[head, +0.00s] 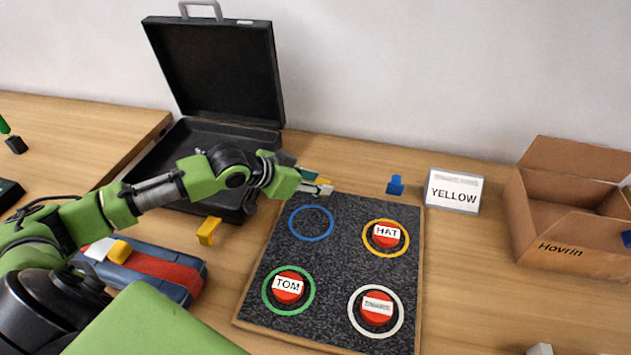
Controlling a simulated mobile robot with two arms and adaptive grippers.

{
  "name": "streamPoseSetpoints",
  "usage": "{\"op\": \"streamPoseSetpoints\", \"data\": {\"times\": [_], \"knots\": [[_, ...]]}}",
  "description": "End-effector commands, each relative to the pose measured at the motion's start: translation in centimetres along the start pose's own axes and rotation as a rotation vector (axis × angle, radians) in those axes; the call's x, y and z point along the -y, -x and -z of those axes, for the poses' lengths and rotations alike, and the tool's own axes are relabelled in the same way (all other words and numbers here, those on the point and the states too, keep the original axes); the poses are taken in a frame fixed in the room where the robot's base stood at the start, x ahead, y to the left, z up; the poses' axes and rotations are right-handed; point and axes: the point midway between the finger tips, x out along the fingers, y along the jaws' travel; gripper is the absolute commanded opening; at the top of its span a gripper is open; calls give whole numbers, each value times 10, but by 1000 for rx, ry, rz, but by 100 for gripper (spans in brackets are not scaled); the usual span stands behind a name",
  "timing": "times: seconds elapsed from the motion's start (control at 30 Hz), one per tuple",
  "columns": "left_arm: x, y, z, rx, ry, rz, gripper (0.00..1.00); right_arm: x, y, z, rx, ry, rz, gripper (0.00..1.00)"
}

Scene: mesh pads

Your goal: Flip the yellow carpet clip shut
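A dark mesh carpet pad (335,262) on a wooden board lies on the table. A small yellow piece, perhaps the yellow carpet clip (323,180), shows at the pad's far left edge, mostly hidden by my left gripper (322,188). I cannot tell whether that clip is open or shut. My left gripper is right at it; whether its fingers are closed or touch the clip is unclear. A blue clip-like piece (395,185) stands at the pad's far edge. A sign reading YELLOW (452,191) stands behind the pad's right corner. My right gripper is not in view.
Red buttons (288,287) sit in several coloured rings on the pad; the blue ring (311,223) is empty. An open black case (215,75) stands behind my arm. A cardboard box (560,255) is at right. A yellow block (208,231) and blue-red bag (165,270) lie left.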

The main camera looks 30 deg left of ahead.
Motion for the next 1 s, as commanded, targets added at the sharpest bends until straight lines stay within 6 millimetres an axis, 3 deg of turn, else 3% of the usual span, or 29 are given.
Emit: {"op": "streamPoseSetpoints", "data": {"times": [0.23,0.6,1.0], "knots": [[2,11,-1,2,0,3,34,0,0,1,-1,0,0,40],[0,63,-2,6,-6,1,34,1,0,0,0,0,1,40],[1,96,1,1,-10,5,34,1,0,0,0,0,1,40]]}}
